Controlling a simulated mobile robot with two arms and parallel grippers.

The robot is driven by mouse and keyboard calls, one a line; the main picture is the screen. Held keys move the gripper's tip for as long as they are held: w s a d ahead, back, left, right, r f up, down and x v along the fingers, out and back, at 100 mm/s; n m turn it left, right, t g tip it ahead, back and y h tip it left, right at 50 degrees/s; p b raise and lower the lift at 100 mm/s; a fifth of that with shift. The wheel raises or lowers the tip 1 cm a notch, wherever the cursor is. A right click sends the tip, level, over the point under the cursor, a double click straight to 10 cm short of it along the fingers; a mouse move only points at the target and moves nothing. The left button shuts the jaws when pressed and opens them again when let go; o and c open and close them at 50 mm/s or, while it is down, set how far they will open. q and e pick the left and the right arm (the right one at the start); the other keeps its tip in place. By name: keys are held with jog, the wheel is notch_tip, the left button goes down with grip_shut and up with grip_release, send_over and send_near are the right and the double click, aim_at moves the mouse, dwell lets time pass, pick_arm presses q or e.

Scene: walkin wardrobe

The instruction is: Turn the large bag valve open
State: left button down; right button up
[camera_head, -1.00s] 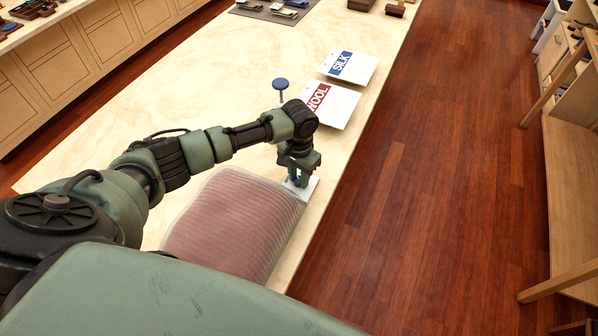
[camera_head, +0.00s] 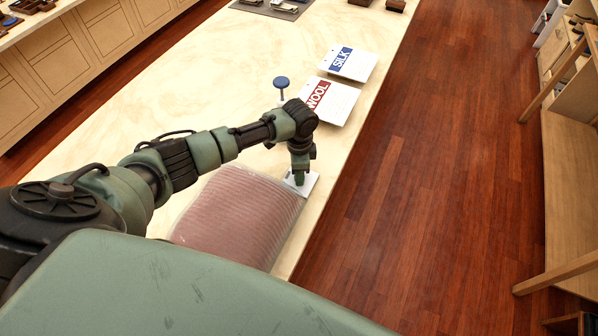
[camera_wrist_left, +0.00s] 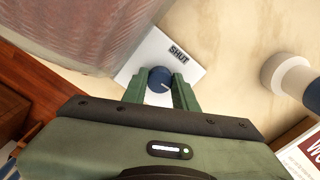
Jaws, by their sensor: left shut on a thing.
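The large bag (camera_head: 240,215) is clear with pink ribbed contents and lies on the pale table. Its white valve plate (camera_head: 311,184) is at the bag's right corner in the head view. In the left wrist view the plate (camera_wrist_left: 150,52) bears the word SHUT, and the round blue valve knob (camera_wrist_left: 159,79) has a pale pointer line. My left gripper (camera_head: 300,179) points down at the plate. In the wrist view its green fingers (camera_wrist_left: 159,88) stand on either side of the knob, shut on it. My right gripper is not in view.
A blue-topped pump (camera_head: 281,84) stands on the table (camera_head: 190,95) behind my left wrist. It shows large and close in the wrist view (camera_wrist_left: 287,76). WOOL (camera_head: 332,102) and SILK (camera_head: 348,64) cards lie beyond. Open wooden floor is to the right.

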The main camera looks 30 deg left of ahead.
pick_arm(q)
jog(key=shift+d+m, duration=0.1)
jog(key=shift+m, duration=0.4)
jog(key=c, duration=1.1)
grip_release()
jog(key=shift+r, duration=0.1)
notch_tip(320, 180, up, 8)
jog(key=shift+f+b, duration=0.15)
jog(key=shift+b, duration=0.45)
